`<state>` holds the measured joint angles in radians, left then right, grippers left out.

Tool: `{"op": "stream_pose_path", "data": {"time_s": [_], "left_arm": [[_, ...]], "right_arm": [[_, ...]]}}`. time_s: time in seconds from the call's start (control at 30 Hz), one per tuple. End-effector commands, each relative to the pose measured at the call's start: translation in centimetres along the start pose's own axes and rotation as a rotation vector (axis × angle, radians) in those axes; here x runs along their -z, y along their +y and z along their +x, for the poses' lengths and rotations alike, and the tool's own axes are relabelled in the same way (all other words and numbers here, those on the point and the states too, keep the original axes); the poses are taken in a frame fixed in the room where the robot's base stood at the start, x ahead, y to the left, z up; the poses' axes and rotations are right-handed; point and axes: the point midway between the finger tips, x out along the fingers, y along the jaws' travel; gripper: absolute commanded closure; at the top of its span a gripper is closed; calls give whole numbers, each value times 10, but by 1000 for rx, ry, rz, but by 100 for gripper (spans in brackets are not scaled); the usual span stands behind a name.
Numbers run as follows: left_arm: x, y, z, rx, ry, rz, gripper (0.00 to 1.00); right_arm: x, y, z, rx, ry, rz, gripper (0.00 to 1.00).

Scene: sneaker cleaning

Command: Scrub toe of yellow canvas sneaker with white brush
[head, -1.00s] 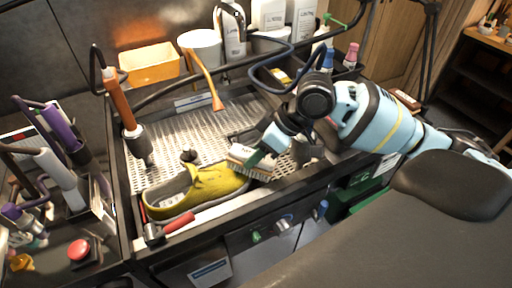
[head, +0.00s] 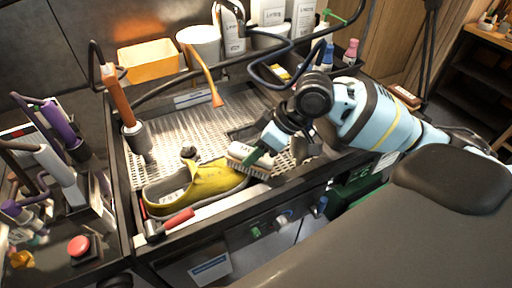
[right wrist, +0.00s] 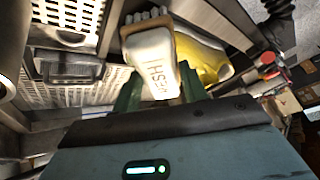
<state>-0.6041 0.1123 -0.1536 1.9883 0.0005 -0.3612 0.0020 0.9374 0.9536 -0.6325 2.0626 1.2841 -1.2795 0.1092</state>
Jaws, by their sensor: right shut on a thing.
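My right gripper (head: 260,156) is shut on the white brush (head: 248,161), whose bristles face down at the toe end of the sneaker. The bristles look to be at or touching the toe; I cannot tell how firmly. In the right wrist view the brush (right wrist: 152,62) sits between the green fingers. My left gripper is not in view.
The perforated tray (head: 180,117) has a raised dark rim. A red-handled tool (head: 178,220) lies at its front edge. An orange bin (head: 148,60) and white containers stand behind. A dark hose (head: 262,72) arches over the tray. A red button (head: 78,246) is at the left.

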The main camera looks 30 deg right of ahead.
Motion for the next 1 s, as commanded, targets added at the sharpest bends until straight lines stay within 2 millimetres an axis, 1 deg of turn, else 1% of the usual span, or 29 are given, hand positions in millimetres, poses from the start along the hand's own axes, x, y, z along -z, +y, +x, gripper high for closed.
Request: {"op": "stream_pose_path", "data": {"time_s": [0.33,0.8,1.0], "left_arm": [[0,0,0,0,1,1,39],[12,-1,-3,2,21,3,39],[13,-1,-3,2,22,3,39]], "right_arm": [[0,1,4,0,1,1,75],[25,23,11,0,2,0,75],[28,26,13,0,0,0,75]]}}
